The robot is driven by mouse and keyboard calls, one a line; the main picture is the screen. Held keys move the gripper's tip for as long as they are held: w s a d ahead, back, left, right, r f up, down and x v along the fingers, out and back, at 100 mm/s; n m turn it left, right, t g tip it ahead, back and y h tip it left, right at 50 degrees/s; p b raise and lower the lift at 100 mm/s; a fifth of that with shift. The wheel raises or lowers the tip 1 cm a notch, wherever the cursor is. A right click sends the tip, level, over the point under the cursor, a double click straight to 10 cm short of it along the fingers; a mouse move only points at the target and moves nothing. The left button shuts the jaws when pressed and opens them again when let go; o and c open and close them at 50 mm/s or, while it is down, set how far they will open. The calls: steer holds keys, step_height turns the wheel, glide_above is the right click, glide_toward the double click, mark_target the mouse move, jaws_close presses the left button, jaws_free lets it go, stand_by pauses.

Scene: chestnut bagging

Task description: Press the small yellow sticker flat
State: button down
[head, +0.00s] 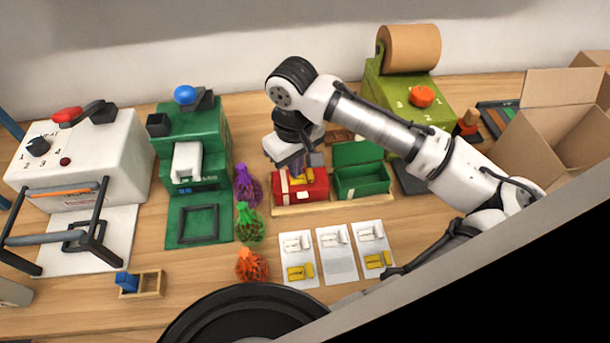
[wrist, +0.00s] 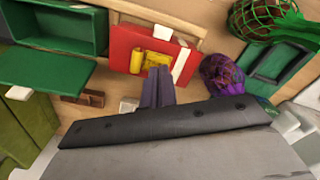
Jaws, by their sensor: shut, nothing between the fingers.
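The red box (head: 312,190) stands shut on a wooden board, left of the open green box (head: 361,181). In the wrist view the red box (wrist: 124,47) carries the small yellow sticker (wrist: 150,60), a white band (wrist: 182,63) and a small white label (wrist: 162,32). The sticker's left part looks raised or folded; I cannot tell how far. In the head view the sticker (head: 302,177) is partly hidden by my gripper (head: 297,170). My gripper is shut and empty. Its fingertips (wrist: 158,70) overlap the sticker's lower edge in the wrist view; I cannot tell if they touch.
Purple (head: 247,186), green (head: 248,224) and orange (head: 252,265) net bags stand left of the red box. Several sheets with yellow and white stickers (head: 338,258) lie in front. A green machine (head: 195,150) stands at left, a tape dispenser (head: 400,100) behind at right.

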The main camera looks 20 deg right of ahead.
steer(key=shift+f+b, duration=0.35)
steer(key=shift+f, duration=0.5)
stand_by(1.4)
steer(key=shift+r, duration=0.1)
steer(key=shift+r+p, duration=3.2)
steer(key=shift+r, duration=0.3)
steer(key=shift+f, duration=0.1)
